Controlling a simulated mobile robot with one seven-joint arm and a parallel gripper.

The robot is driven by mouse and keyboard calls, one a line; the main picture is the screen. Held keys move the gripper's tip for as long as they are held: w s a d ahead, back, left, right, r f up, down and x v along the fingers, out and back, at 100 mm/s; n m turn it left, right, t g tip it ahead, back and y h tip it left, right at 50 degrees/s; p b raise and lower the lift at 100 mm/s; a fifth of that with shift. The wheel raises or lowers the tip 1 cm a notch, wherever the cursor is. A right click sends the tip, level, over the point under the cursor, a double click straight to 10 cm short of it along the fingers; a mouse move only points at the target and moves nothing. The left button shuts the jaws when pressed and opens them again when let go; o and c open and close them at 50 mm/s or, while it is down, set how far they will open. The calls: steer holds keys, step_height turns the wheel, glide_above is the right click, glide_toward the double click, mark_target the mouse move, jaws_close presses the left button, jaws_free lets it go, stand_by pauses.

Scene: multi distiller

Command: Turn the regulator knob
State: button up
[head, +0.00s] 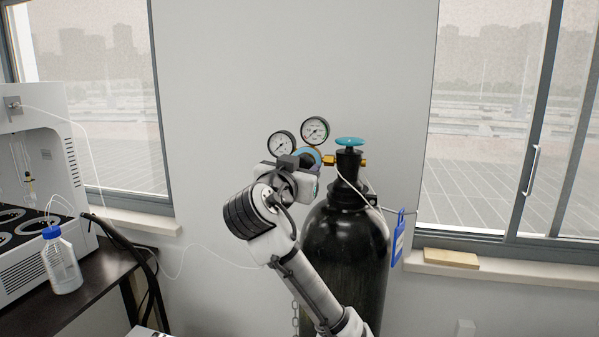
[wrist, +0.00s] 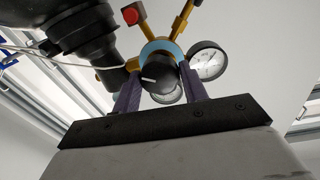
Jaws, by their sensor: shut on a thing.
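The black regulator knob (wrist: 158,74), with a white mark on its face, sits in front of the light-blue regulator body (wrist: 161,47) in the wrist view. My gripper (wrist: 161,82) is shut on the knob, with one dark finger on each side of it. In the head view my arm reaches up to the regulator (head: 310,156) on the gas cylinder (head: 345,237). There my own wrist hides the knob and fingertips.
Two pressure gauges (head: 314,130) stand close above my wrist. A teal valve wheel (head: 349,141) tops the cylinder to the right. A blue tag (head: 398,238) hangs at the cylinder's right. A bottle (head: 61,262) stands on the bench at left.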

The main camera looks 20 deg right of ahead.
steer(key=n+b, duration=0.1)
steer(key=n, duration=0.7)
steer(key=n+t+b, duration=0.1)
steer(key=n, duration=0.7)
steer(key=n+y+b, duration=0.1)
steer(key=n, duration=0.7)
steer(key=shift+s+d+n+t, duration=0.1)
steer(key=shift+d+n+t, duration=0.05)
steer(key=shift+n+t, duration=0.2)
steer(key=shift+n, duration=0.25)
steer(key=o, duration=1)
